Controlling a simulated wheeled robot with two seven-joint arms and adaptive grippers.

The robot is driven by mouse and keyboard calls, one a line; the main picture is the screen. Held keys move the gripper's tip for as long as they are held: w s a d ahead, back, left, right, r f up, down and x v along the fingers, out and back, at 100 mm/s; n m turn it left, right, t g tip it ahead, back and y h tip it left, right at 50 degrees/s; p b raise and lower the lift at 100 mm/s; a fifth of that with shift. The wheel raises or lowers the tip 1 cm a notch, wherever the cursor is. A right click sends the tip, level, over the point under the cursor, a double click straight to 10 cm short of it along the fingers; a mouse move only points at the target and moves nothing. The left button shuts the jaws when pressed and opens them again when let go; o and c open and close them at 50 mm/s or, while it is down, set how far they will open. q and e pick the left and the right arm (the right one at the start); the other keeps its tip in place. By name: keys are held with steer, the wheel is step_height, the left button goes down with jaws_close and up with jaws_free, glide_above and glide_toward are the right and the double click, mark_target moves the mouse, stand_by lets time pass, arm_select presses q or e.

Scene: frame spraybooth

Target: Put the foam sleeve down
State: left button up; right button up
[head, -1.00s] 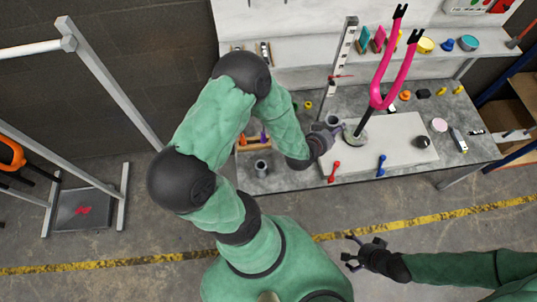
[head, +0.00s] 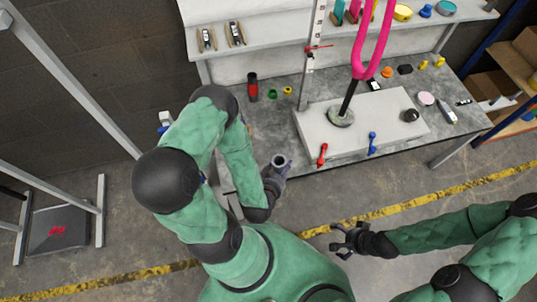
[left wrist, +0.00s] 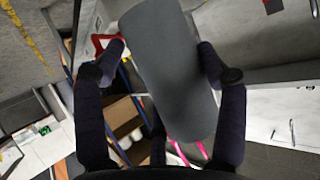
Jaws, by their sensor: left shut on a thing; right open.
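The foam sleeve is a plain grey cylinder, seen large in the left wrist view (left wrist: 172,68) and small, hollow end up, in the head view (head: 280,160). My left gripper (head: 274,175) is shut on it, with one finger on each side. In the head view it is near the bench's front edge, left of the pale slab; I cannot tell its height above the bench. My right gripper (head: 349,240) is open and empty in front of the bench, over the floor.
The grey bench (head: 277,118) carries a pale slab (head: 385,128) with a pink fork (head: 368,45) on a black post. A red tool (head: 322,154) and a blue tool (head: 372,143) lie near the slab's front.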

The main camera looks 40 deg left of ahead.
arm_select(q)
steer(key=w+a+f+b, duration=0.1)
steer(key=w+a+f, duration=0.1)
steer(key=w, duration=0.1)
steer(key=w+a+f+b, duration=0.2)
steer(key=w+f, duration=0.1)
steer(key=w+a+f+b, duration=0.1)
steer(key=w+a+f, duration=0.1)
steer(key=w+f, duration=0.1)
steer(key=shift+w+a+f+b, duration=0.1)
steer(key=shift+w+f+b, duration=0.15)
steer(key=shift+w+b, duration=0.1)
steer(key=shift+w+a+f+b, duration=0.15)
steer(key=shift+f+b, duration=0.4)
steer(key=shift+f, duration=0.35)
steer(key=shift+w+a+f+b, duration=0.1)
steer(key=shift+f+b, duration=0.4)
steer(key=shift+f, duration=0.4)
steer(key=shift+f, duration=0.1)
steer(key=o, duration=1.2)
steer(key=shift+o, duration=0.2)
